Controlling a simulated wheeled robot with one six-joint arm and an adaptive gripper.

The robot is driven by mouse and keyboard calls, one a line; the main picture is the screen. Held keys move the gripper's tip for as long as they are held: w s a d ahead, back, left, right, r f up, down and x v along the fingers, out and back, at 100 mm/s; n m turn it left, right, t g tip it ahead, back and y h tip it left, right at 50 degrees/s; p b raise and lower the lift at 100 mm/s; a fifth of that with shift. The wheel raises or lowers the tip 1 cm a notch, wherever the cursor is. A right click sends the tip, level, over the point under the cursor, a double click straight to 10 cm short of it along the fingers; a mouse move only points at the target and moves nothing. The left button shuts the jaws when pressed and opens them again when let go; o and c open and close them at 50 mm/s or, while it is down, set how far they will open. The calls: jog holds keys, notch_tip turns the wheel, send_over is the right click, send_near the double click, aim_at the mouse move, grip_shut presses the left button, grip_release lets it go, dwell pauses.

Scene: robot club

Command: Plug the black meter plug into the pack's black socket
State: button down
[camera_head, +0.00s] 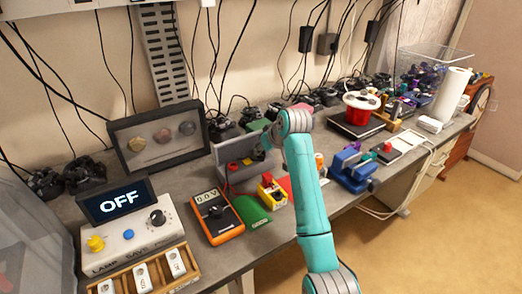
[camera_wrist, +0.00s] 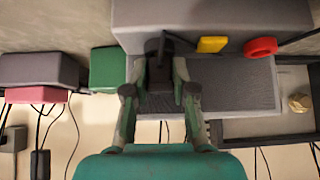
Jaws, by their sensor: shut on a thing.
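The pack is a grey box (camera_head: 228,152) on the bench in the head view; its face also fills the top of the wrist view (camera_wrist: 190,15). A red round plug or socket (camera_wrist: 260,47) and a yellow patch (camera_wrist: 212,45) show on that face. My gripper (camera_wrist: 160,88) is shut on the black meter plug (camera_wrist: 156,62), whose far end lies at the pack's face, left of the yellow patch. The black socket is hidden, and I cannot tell whether the plug is in it. In the head view my gripper (camera_head: 262,142) is mostly hidden at the pack's right end.
An orange meter (camera_head: 217,215) reading about 0.0 lies in front of the pack. A green piece (camera_head: 251,211) and a yellow device (camera_head: 271,191) are beside it. A framed display (camera_head: 160,136) stands behind left, a control box with an OFF screen (camera_head: 118,200) at left, a blue vise (camera_head: 350,168) right.

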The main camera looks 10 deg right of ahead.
jog(key=shift+r, duration=0.95)
dwell(0.5)
jog(key=shift+r, duration=1.7)
